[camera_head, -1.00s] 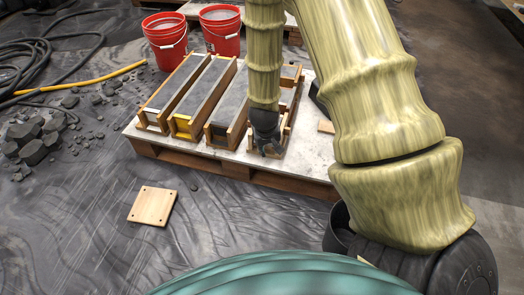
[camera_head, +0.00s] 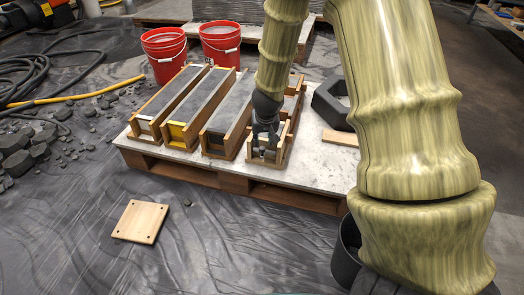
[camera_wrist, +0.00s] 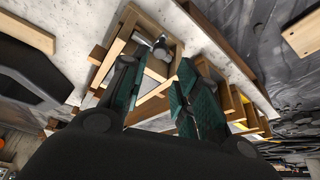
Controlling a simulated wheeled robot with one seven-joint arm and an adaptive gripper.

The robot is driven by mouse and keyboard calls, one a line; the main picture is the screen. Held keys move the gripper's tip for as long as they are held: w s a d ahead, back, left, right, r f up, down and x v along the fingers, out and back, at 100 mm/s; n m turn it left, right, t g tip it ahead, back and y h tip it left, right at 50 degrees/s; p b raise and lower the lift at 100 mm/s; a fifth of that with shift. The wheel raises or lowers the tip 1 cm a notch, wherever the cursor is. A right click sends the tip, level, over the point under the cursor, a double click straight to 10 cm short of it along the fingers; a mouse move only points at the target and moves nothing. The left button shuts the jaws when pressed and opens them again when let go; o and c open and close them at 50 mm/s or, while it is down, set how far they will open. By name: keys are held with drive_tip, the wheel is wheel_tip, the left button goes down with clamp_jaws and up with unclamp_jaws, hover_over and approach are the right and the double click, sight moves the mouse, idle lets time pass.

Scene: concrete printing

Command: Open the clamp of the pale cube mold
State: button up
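The pale wooden mold (camera_head: 285,148) stands at the front right of the pallet top, to the right of the long molds. It also shows in the wrist view (camera_wrist: 128,26) as a square wooden frame beyond my fingers. A small grey metal part (camera_wrist: 163,47), which looks like its clamp, sits at the frame between and beyond the fingertips. My gripper (camera_wrist: 160,68) is open, with its two dark green-padded fingers apart and nothing seen held. In the head view my gripper (camera_head: 264,146) points down at the mold and partly hides it. Whether it touches the clamp I cannot tell.
Several long filled molds (camera_head: 171,103) lie left of the gripper on the white-topped pallet (camera_head: 315,172). A dark hexagonal block (camera_head: 333,103) and a wood strip (camera_head: 340,138) lie to the right. Two red buckets (camera_head: 220,42) stand behind. A wooden plate (camera_head: 140,221) lies on the floor sheet.

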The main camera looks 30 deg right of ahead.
sight(262, 148)
drive_tip(key=b+x, duration=0.4)
drive_tip(key=x, duration=0.4)
drive_tip(key=shift+w+f, duration=0.1)
drive_tip(key=shift+f, duration=0.2)
